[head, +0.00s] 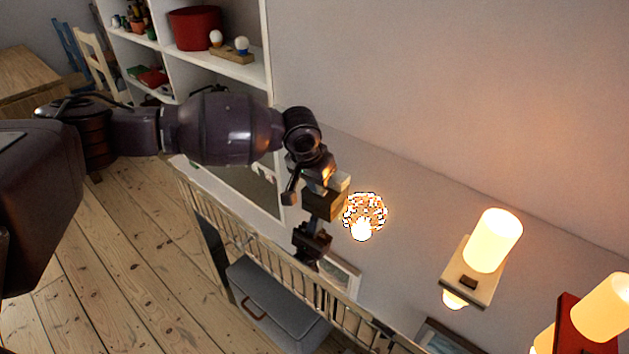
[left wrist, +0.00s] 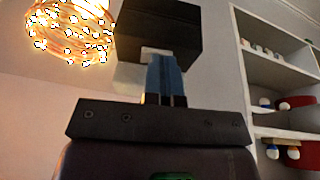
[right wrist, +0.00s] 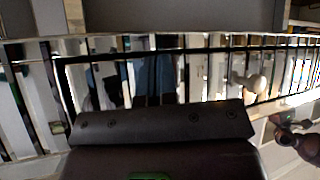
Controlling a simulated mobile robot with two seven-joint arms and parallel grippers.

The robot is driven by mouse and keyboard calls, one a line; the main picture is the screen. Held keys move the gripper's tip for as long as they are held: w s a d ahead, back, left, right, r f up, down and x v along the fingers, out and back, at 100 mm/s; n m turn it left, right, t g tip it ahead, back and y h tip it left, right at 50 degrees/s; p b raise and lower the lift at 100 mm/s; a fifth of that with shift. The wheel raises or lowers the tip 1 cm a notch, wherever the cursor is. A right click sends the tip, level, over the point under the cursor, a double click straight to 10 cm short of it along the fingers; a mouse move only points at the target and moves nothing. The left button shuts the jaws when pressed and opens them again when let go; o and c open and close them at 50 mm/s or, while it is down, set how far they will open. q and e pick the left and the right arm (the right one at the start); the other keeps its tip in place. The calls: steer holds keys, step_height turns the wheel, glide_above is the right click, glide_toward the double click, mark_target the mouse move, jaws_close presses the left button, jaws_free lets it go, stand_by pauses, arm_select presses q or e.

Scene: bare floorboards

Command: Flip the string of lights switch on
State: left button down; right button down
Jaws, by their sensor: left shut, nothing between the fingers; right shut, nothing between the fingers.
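The string of lights (head: 362,217) is a glowing ball of bright dots on the wall; it also shows at the top left of the left wrist view (left wrist: 70,32). Beside it is a dark box (head: 325,203) with a pale piece by it; the box fills the top middle of the left wrist view (left wrist: 160,30). My left gripper (left wrist: 164,60) is shut and empty, its blue fingertips close under the box at the pale piece. Contact cannot be told. No switch lever is clear there. My right gripper (right wrist: 157,62) is shut and empty, facing a railing, outside the head view.
A lit lamp on a wooden plate (head: 468,280) and a lit red-backed lamp (head: 572,325) are on the wall to the right. A white shelf (head: 259,72) stands at the left. A slatted railing (head: 240,240) and grey chest (head: 265,300) are below. Floorboards are open at lower left.

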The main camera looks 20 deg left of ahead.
arm_select(q)
steer(key=shift+s+d+r+p, duration=0.2)
steer(key=shift+d+p, duration=0.1)
steer(key=shift+d, duration=0.25)
steer(key=shift+f, duration=0.1)
steer(key=p+v, duration=0.3)
steer(key=v, duration=0.7)
steer(key=shift+r, duration=0.4)
steer(key=shift+s, duration=0.1)
